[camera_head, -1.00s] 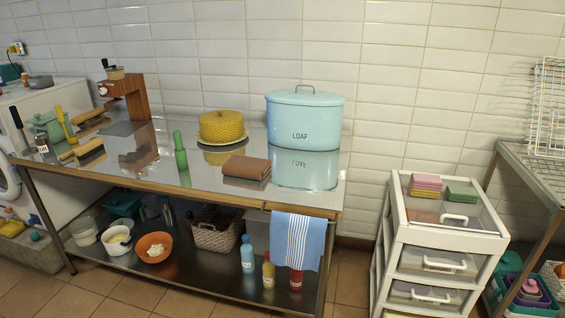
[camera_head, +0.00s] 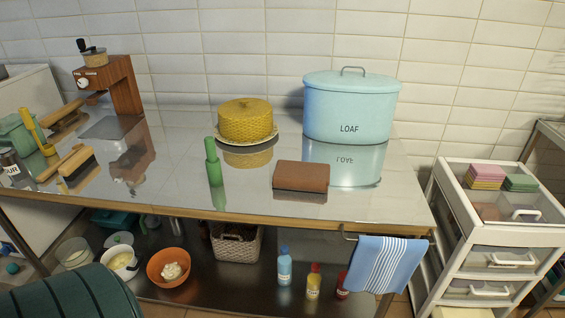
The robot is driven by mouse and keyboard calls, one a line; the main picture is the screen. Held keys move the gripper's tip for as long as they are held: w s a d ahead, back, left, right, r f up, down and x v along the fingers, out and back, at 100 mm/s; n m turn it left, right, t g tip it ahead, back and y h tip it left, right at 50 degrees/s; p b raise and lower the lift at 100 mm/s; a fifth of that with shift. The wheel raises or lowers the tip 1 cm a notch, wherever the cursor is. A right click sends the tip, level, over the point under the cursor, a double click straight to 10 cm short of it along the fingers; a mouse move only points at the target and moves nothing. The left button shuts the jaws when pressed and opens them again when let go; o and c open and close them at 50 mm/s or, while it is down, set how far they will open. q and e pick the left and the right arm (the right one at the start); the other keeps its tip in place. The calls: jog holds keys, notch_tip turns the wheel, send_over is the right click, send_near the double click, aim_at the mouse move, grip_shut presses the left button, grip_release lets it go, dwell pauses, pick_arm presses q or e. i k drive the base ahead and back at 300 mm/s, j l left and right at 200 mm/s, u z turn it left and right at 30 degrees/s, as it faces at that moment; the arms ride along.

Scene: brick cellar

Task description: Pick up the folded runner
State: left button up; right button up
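The folded runner, a brown folded cloth (camera_head: 301,176), lies flat on the shiny steel table top (camera_head: 240,200), near its front edge.
A yellow domed dish (camera_head: 245,121) stands behind the runner to the left. A striped towel (camera_head: 386,264) hangs from the front rail. A white drawer cart (camera_head: 500,232) stands to the right. A dark green ribbed shape (camera_head: 75,296) fills the lower left corner.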

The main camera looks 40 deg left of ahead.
aim_at(292, 175)
jog(key=j, duration=0.75)
jog(key=k+j, duration=0.1)
jog(key=j, duration=0.65)
